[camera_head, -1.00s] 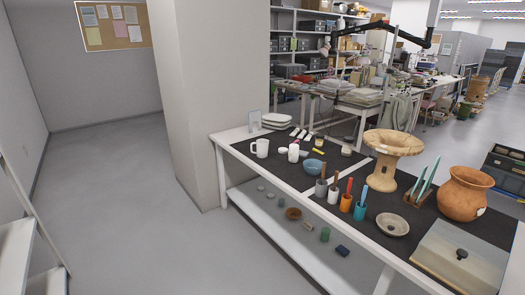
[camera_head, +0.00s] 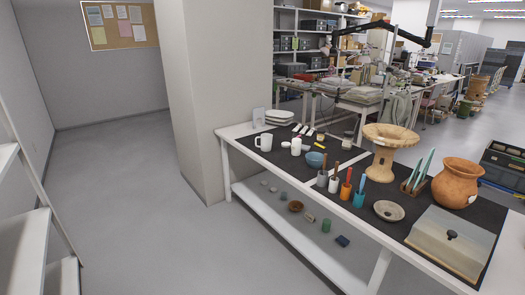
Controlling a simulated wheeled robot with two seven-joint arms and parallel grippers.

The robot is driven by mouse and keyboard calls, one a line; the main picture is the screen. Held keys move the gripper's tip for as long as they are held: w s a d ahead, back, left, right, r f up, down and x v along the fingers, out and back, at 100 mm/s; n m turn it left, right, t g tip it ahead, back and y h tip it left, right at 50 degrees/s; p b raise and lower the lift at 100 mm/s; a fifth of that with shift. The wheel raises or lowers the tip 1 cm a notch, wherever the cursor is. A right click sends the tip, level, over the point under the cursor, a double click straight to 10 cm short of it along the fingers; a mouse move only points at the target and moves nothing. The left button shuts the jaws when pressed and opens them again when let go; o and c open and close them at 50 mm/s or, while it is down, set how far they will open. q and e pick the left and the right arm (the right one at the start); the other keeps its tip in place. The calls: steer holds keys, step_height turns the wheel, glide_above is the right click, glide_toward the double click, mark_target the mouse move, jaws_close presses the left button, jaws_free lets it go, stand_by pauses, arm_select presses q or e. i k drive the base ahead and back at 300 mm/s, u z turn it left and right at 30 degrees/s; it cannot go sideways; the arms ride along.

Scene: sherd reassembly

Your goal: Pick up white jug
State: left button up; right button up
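A white jug (camera_head: 264,142) with a handle on its left side stands upright at the far left end of the dark-topped table (camera_head: 226,134). A small white bottle (camera_head: 296,147) stands to its right, with a small white round item (camera_head: 286,145) between them. Neither of my grippers shows in the head view, and nothing touches the jug.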

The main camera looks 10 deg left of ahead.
mark_target(266, 139)
steer(key=z, duration=0.35)
steer(key=k, duration=0.15)
steer(key=u, duration=1.1)
steer(key=i, duration=1.55)
steer(key=z, duration=0.6)
